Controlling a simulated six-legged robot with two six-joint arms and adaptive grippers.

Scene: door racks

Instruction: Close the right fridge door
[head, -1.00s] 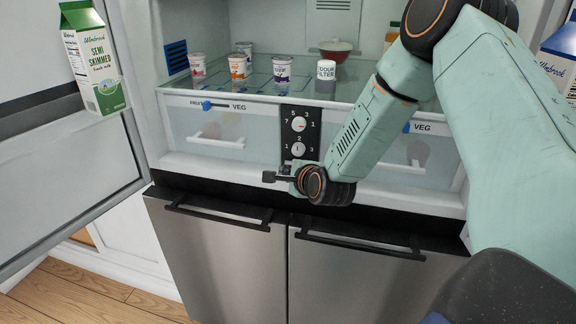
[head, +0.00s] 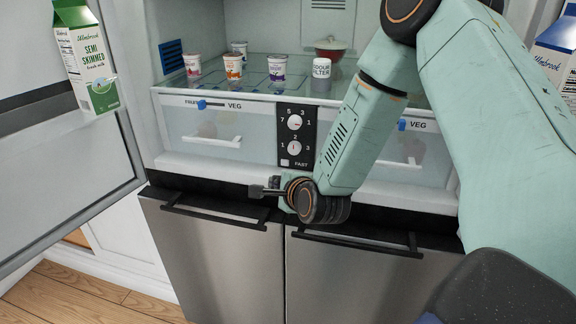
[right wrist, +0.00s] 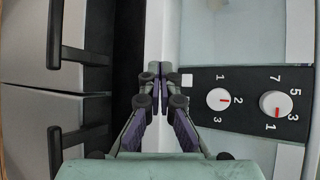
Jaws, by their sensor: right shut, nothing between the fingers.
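The fridge stands open in front of me. Only a narrow pale strip of the right fridge door (head: 547,12) shows at the upper right edge of the head view, beside a blue and white carton (head: 556,58). My right arm hides most of that side. My right gripper (head: 256,191) is shut and empty, pointing left in front of the dark band below the control panel. In the right wrist view its fingertips (right wrist: 160,72) meet over the pale fridge edge beside the dial panel (right wrist: 250,103). My left gripper is out of view.
The left fridge door (head: 70,165) stands open with a green milk carton (head: 87,60) on it. Several pots stand on the glass shelf (head: 215,78). Two steel lower doors with black bar handles (head: 215,215) are shut. Wooden floor (head: 90,290) shows at lower left.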

